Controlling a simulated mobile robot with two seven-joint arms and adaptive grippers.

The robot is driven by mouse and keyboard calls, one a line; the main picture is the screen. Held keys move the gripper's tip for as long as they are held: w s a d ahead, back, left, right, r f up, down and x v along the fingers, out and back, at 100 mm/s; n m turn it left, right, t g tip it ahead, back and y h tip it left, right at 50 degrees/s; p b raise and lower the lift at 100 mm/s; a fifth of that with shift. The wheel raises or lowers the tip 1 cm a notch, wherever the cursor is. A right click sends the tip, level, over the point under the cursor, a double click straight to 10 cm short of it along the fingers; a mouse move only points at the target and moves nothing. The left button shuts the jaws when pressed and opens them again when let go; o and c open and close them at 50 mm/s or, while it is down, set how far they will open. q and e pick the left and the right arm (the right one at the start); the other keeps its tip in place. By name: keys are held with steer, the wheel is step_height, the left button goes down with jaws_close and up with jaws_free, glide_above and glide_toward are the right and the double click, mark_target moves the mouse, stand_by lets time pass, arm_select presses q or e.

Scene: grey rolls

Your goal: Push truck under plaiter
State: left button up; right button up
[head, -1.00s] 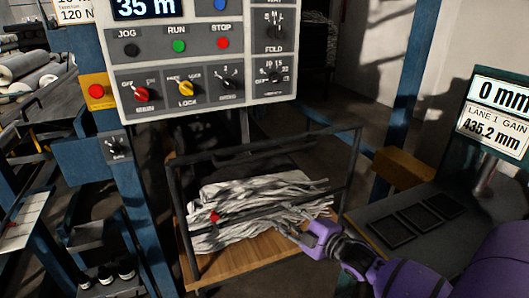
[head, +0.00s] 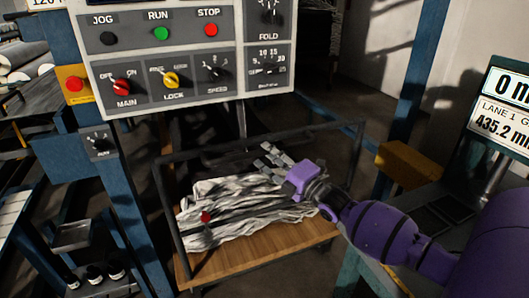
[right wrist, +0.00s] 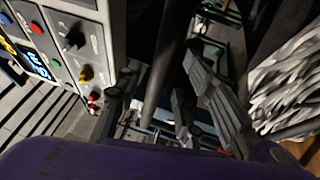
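The truck is a wheeled cart with a wooden deck (head: 262,251) and a dark tube frame. A heap of grey-white folded cloth (head: 235,195) lies on it, with a small red mark on the cloth. My right gripper (head: 272,159) is over the back right of the cloth, close to the truck's upper rail. Its fingers are spread. In the right wrist view, a dark tube (right wrist: 168,62) passes between the open fingers (right wrist: 165,95); I cannot tell whether they touch it. The cloth (right wrist: 285,75) shows at the right there. My left gripper is not in view.
A grey control panel (head: 185,60) with buttons and knobs hangs above the truck on a blue post (head: 115,190). A display screen (head: 500,115) and a yellow block (head: 407,167) stand at the right. Cloth rolls (head: 20,70) lie at far left.

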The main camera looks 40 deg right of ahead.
steer(key=shift+x, duration=1.05)
steer(key=shift+c, duration=0.4)
jaws_close()
